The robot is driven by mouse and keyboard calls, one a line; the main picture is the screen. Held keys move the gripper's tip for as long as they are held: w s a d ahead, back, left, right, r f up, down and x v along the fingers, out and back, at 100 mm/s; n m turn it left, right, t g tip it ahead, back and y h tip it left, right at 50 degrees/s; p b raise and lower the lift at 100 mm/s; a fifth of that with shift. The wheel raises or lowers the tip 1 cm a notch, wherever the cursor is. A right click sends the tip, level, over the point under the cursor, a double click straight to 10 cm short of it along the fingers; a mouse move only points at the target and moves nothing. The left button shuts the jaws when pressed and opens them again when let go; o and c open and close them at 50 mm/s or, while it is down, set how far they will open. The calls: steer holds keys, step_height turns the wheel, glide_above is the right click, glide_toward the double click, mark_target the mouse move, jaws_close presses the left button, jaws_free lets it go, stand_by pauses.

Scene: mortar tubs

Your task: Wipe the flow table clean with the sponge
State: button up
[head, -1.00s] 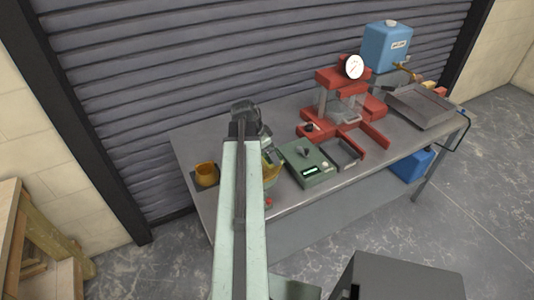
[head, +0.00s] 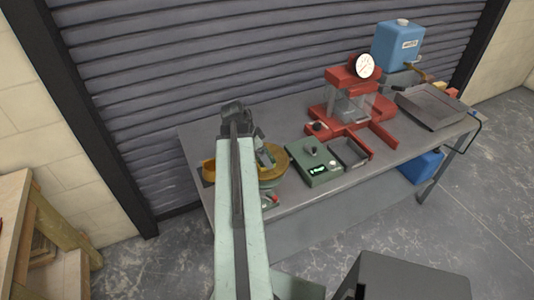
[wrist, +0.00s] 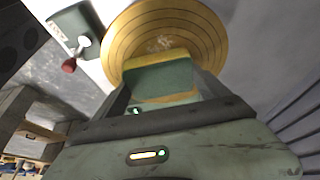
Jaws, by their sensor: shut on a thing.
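The flow table's round brass top (wrist: 190,30), marked with rings, fills the top middle of the wrist view. A pale smear (wrist: 160,43) lies near its centre. In the head view the brass top (head: 274,177) shows just right of my arm, partly hidden by it. My gripper (wrist: 160,92) is shut on the sponge (wrist: 160,74), which has a green body and yellow faces. The sponge is over the near part of the brass top; I cannot tell whether it touches. In the head view the sponge is not clear behind my arm.
A green-grey control box (head: 316,163) stands right of the flow table. The red press (head: 350,110) with a dial is behind it, and a blue container (head: 397,43) is farther back. A red-knobbed crank (wrist: 69,64) sticks out beside the brass top. A brass piece (head: 207,172) shows left of my arm.

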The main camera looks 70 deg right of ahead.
mark_target(266, 151)
steer(key=shift+w+a, duration=1.9)
steer(key=shift+w+d+f, duration=0.1)
steer(key=shift+w+d, duration=0.6)
steer(key=shift+d, duration=0.1)
steer(key=shift+s+d, duration=1.4)
steer(key=shift+d, duration=0.1)
steer(key=shift+s+d, duration=2.55)
steer(key=shift+s, duration=0.15)
steer(key=shift+w+a, duration=1.4)
steer(key=shift+w, duration=0.05)
steer(key=shift+a, duration=0.1)
